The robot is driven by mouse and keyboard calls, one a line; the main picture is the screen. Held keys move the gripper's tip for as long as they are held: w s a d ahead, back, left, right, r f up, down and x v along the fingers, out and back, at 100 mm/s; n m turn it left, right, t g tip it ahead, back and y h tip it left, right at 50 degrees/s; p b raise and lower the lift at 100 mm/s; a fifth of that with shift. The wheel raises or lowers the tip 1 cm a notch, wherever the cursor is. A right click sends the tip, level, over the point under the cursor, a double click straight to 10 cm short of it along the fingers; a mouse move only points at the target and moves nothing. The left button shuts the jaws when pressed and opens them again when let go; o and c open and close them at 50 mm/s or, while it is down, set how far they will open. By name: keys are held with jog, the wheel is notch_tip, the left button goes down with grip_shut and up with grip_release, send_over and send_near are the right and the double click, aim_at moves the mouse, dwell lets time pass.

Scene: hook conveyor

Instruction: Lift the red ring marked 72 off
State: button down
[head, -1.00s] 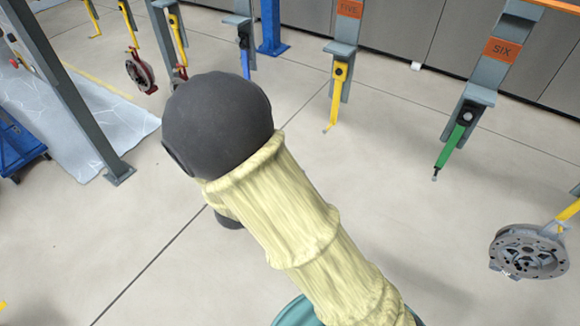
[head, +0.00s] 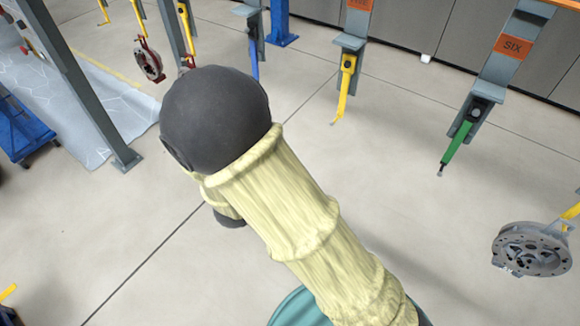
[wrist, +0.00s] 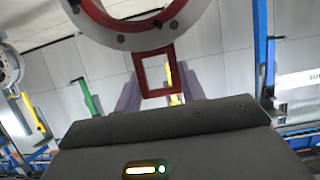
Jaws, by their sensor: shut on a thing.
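In the wrist view, a large pale grey ring with red edges (wrist: 118,40) fills the top middle, partly cut off by the frame. A red square loop (wrist: 143,77) hangs from its lower edge. My gripper (wrist: 160,88), with two greyish-purple fingers, is shut on this loop, one finger at each side. No number is legible on the ring. In the head view my arm hides the gripper and the held ring. A dark red ring-shaped part (head: 149,62) hangs on a hook at the upper left there; its marking is unreadable.
A green hook (head: 455,148) hangs empty under the SIX sign (head: 513,46), and a yellow hook (head: 345,90) hangs empty left of it. A grey disc (head: 530,248) hangs at the right. A grey post (head: 80,95) and blue cart (head: 28,130) stand at left.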

jog(key=s+a+p, duration=0.2)
jog(key=s+a, duration=0.2)
jog(key=s, duration=0.1)
jog(key=shift+s, duration=0.25)
jog(key=shift+w, duration=0.1)
dwell(0.3)
